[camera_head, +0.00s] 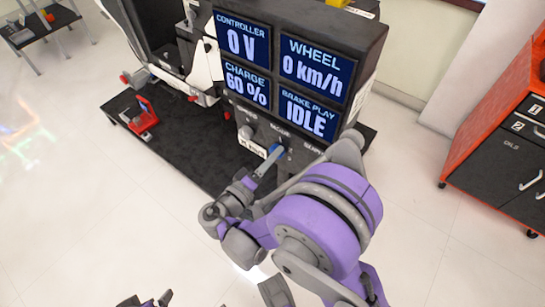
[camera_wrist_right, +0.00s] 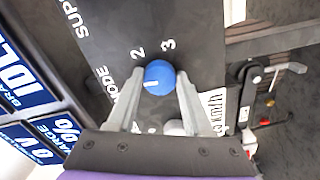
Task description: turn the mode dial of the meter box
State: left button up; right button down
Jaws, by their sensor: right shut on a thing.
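The meter box (camera_head: 318,22) is a dark block with several blue displays; the lower right one reads IDLE. Its mode dial is a round blue knob (camera_wrist_right: 159,77) on the lower panel, with a white mark toward its left side in the right wrist view. The digits 2 and 3 are printed above it there. My right gripper (camera_wrist_right: 160,92) is shut on the dial, one finger on each side. In the head view the dial (camera_head: 275,149) shows as a bit of blue at the fingertips.
A red clamp-like part (camera_head: 143,117) lies on the black platform (camera_head: 185,150) left of the box. An orange cabinet (camera_head: 490,110) with dark drawers stands at the right. A small dark table (camera_head: 40,24) is at the far left. The white floor between is clear.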

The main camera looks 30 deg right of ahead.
jog(key=shift+n, duration=0.7)
jog(key=shift+c, duration=1.5)
grip_release()
jog(key=v, duration=1)
jog(key=shift+s+a+p, duration=0.2)
jog(key=shift+a+p, duration=0.15)
jog(key=shift+p, duration=0.1)
